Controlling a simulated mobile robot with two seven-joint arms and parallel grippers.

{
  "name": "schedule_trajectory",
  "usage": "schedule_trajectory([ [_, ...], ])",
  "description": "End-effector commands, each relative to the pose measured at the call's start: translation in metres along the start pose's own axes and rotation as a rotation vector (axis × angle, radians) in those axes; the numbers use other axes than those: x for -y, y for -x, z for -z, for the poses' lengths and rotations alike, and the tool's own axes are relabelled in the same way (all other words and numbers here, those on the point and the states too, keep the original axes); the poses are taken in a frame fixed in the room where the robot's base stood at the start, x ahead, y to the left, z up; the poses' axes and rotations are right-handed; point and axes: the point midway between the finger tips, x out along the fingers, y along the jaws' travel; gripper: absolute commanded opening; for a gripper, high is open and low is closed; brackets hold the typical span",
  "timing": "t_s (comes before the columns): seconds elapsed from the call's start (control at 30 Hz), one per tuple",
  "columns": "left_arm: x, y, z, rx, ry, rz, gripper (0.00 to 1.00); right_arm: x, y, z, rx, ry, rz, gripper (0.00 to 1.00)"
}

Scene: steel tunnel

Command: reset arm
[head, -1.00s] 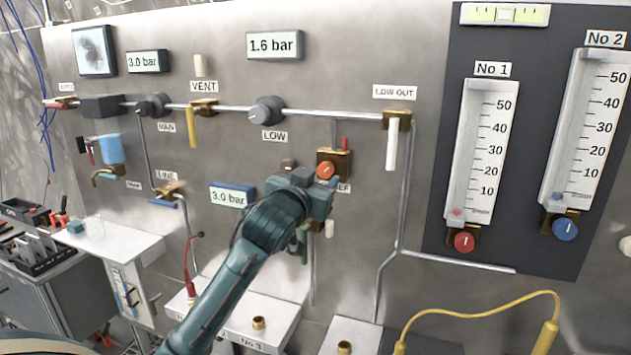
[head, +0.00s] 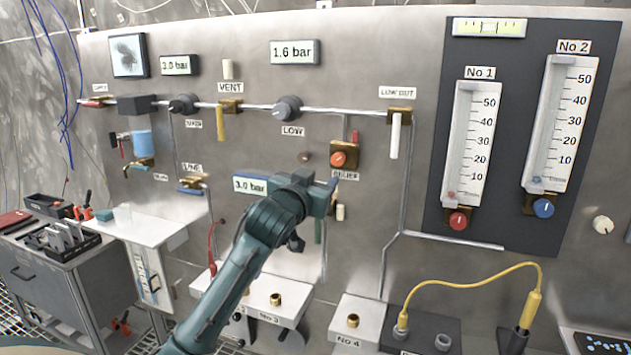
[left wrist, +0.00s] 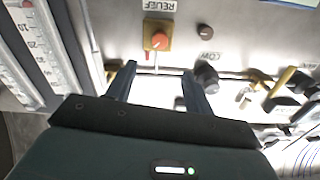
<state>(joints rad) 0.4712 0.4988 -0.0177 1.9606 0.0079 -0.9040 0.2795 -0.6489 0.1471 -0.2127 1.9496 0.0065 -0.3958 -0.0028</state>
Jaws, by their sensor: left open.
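My left gripper (head: 330,192) is in front of the steel panel, just below the orange-red relief knob (head: 338,159). In the left wrist view its two fingers (left wrist: 160,78) are spread apart with nothing between them. The relief knob on its brass block also shows in that view (left wrist: 159,41), beyond the fingertips and apart from them. My left arm comes up from the lower left and covers part of the panel. My right gripper is not in either view.
The panel carries a LOW knob (head: 287,108), a yellow vent lever (head: 221,124), a white low-out lever (head: 395,135) and two flow meters. Below stand a No 4 block (head: 350,325) and a yellow cable (head: 470,278). A tool cart (head: 60,285) stands at left.

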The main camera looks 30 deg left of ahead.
Motion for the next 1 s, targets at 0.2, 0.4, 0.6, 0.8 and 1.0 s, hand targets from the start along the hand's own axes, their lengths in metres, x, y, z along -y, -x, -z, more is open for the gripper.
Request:
schedule_trajectory([
  [0.2,0.000,-0.001,0.000,0.000,0.001,-0.001,0.52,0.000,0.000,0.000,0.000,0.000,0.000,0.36],
  [0.4,0.000,-0.001,0.000,0.000,0.001,-0.001,0.52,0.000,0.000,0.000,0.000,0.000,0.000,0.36],
  [0.6,0.000,-0.001,0.000,0.000,0.001,-0.001,0.52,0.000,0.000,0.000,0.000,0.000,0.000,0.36],
  [0.8,-0.016,0.002,-0.031,0.041,-0.012,-0.033,0.52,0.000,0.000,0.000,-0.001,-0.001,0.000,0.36],
  [1.0,-0.075,0.034,-0.146,0.184,-0.052,-0.163,0.52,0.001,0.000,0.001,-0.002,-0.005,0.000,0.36],
])
